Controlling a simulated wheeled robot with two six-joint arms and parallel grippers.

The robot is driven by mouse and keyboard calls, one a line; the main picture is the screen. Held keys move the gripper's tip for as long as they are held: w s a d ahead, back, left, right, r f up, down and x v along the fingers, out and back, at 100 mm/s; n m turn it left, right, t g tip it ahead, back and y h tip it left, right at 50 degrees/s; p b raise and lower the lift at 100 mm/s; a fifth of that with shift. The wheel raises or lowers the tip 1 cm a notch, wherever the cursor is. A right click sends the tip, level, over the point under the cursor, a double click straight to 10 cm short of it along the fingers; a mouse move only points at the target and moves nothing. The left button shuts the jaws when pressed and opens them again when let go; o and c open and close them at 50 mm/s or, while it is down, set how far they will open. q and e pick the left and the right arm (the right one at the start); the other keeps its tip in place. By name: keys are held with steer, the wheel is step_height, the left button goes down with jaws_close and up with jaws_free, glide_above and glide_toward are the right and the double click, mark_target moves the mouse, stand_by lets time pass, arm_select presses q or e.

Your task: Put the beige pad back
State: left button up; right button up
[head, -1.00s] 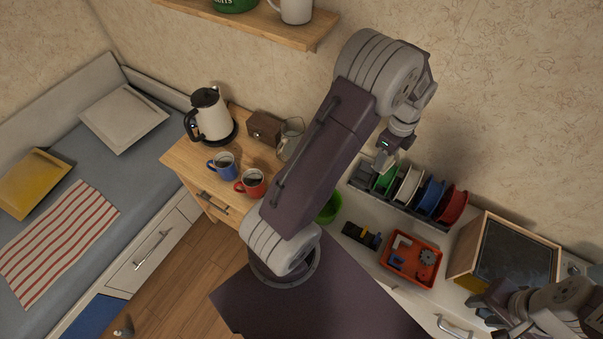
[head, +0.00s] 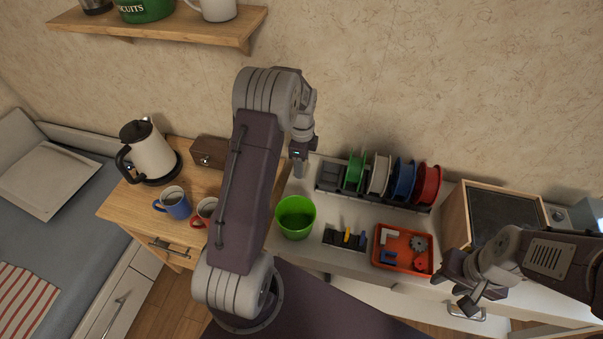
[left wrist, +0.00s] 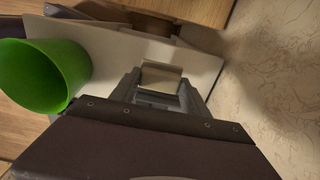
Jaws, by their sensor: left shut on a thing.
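My left gripper (head: 300,165) reaches down over the left end of the white counter, between the wooden cabinet and the spool rack. In the left wrist view the left gripper (left wrist: 160,90) is shut on a small beige block, which I take for the beige pad (left wrist: 161,78). The pad is hard to make out in the head view. My right gripper (head: 468,298) is at the lower right, in front of the counter; its jaws are unclear.
A green bin (head: 295,217) stands near the left gripper. A rack with green, white, blue and red spools (head: 428,184) is to the right. A black holder (head: 345,238), an orange tray (head: 380,258) and a dark-fronted box (head: 456,222) are on the counter (head: 345,277).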

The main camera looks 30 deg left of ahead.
arm_select(q)
step_height(320, 180, down, 3)
steer(key=shift+s+f, duration=0.1)
steer(key=shift+f, duration=0.35)
steer(key=shift+f, duration=0.1)
steer(key=o, duration=1.3)
step_height(320, 180, up, 12)
steer(key=shift+r, duration=0.2)
steer(key=s+d+n, duration=0.3)
steer(key=s+n, duration=0.2)
steer(key=s, duration=0.1)
steer(key=s+d+f+n, duration=0.1)
steer(key=s+d+n, duration=0.3)
steer(key=s+n, duration=0.1)
steer(key=s+d+f+n+t, duration=0.1)
steer(key=s+d+n, duration=0.3)
steer(key=s, duration=0.3)
steer(key=shift+s+n, duration=0.1)
steer(key=shift+n, duration=0.6)
